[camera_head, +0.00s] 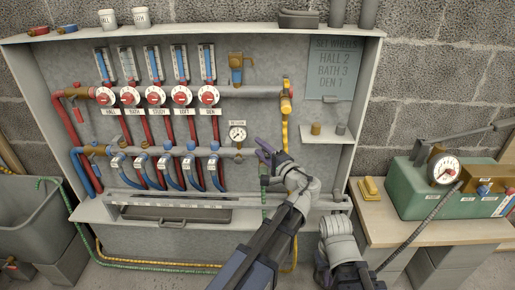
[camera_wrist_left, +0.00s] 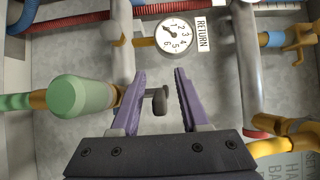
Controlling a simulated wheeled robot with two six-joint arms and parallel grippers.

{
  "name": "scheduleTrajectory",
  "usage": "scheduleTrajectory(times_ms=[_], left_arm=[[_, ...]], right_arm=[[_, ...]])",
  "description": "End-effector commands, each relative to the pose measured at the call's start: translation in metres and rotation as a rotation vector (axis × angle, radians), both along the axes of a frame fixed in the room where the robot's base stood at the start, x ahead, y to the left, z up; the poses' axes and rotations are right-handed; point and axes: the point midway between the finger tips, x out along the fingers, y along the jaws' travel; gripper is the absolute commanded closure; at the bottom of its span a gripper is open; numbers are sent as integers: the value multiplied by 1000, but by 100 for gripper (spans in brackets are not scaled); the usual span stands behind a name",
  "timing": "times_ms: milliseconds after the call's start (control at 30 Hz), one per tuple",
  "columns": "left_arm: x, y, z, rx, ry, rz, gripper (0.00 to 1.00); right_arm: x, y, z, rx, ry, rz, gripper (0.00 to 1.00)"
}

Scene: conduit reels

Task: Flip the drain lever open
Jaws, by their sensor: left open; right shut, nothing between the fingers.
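In the left wrist view a small dark grey lever (camera_wrist_left: 160,101) stands out from the brass drain fitting, between my open fingers. It looks apart from both fingers. I take it for the drain lever. In the head view it cannot be made out behind my left gripper (camera_head: 265,150). My left gripper, with purple fingers, also shows in the left wrist view (camera_wrist_left: 161,105). A green hose coupling (camera_wrist_left: 80,97) is beside the left finger. The return gauge (camera_wrist_left: 175,35) is beyond the fingers, and shows left of my gripper in the head view (camera_head: 237,133). My right gripper's fingers are not visible.
Grey pipes (camera_wrist_left: 122,45) run close on both sides of my left fingers. Red dials (camera_head: 155,96) and blue valves (camera_head: 166,162) fill the cabinet to the left. A green test box (camera_head: 415,195) and yellow object (camera_head: 371,189) stand on the bench at right.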

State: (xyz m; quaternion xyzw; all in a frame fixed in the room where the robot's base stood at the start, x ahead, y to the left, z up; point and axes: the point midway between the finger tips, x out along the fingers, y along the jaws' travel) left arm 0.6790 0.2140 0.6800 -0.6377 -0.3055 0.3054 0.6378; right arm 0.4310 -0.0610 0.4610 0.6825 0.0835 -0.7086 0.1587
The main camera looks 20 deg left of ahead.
Motion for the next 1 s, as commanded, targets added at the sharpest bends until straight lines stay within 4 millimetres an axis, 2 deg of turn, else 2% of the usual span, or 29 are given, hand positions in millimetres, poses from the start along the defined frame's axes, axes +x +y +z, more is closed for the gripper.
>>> scheduleTrajectory(times_ms=[67,467,867,1000], left_arm=[[0,0,0,0,0,0,56],[0,0,0,0,0,0,100],[0,0,0,-1,1,0,100],[-3,4,0,-1,1,-48,100]], right_arm=[[0,0,0,0,0,0,100],[0,0,0,0,0,0,100],[0,0,0,0,0,0,100],[0,0,0,0,0,0,100]])
